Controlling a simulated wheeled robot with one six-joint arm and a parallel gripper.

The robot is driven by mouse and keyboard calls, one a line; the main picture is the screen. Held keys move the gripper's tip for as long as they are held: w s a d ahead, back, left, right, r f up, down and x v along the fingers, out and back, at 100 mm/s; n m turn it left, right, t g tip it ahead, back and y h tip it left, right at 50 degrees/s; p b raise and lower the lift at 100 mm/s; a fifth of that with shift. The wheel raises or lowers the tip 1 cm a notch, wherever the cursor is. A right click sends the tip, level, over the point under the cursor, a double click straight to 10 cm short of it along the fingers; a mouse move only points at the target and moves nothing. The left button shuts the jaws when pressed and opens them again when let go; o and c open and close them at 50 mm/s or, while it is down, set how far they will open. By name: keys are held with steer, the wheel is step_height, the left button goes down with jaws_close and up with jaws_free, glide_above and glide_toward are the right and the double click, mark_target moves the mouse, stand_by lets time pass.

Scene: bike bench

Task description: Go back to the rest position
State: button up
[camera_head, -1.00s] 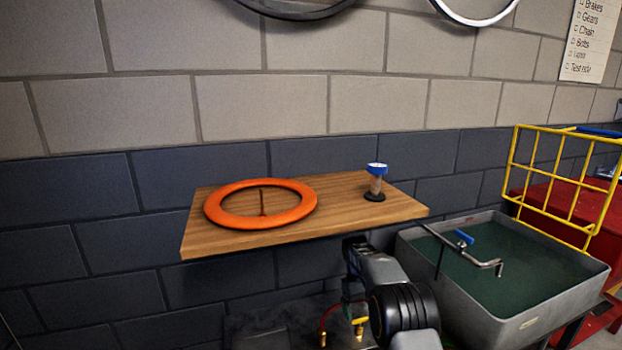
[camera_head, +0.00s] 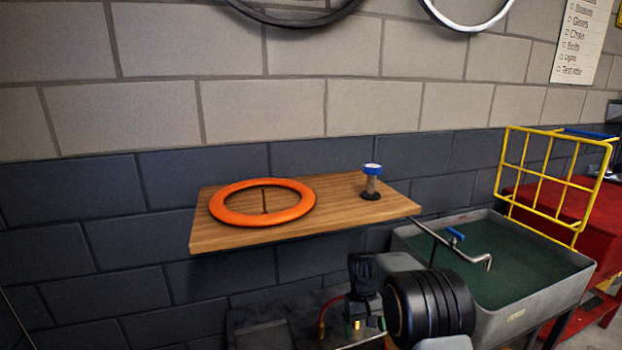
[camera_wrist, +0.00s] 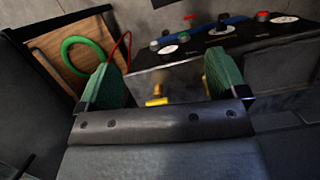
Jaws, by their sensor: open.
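My gripper (camera_wrist: 158,85) shows in the wrist view with its two green fingers spread apart and nothing between them. In the head view my arm is at the bottom centre, below and in front of the wooden shelf (camera_head: 225,238); the fingers are hard to make out there. An orange ring (camera_head: 228,213) lies on the shelf around a thin upright peg (camera_head: 264,201). A small blue-capped cylinder (camera_head: 371,180) stands upright on a dark base at the shelf's right.
A grey basin (camera_head: 485,307) with a tap (camera_head: 473,256) stands right of the arm. A yellow wire rack (camera_head: 541,207) and a red cabinet (camera_head: 597,208) are beyond it. The wrist view shows a dark panel with knobs (camera_wrist: 262,17) and a green ring (camera_wrist: 66,47).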

steer(key=s+d+r+m+t+p, duration=0.1)
steer(key=s+r+t+p, duration=0.2)
steer(key=s+r, duration=0.8)
steer(key=s+r+t+p, duration=0.3)
steer(key=s+r+p, duration=0.5)
steer(key=r, duration=0.7)
steer(key=s, duration=0.2)
steer(key=shift+s+d+r+m+t+y, duration=0.15)
steer(key=shift+s+d+m+t+y, duration=0.15)
steer(key=shift+s+d+m+y, duration=0.1)
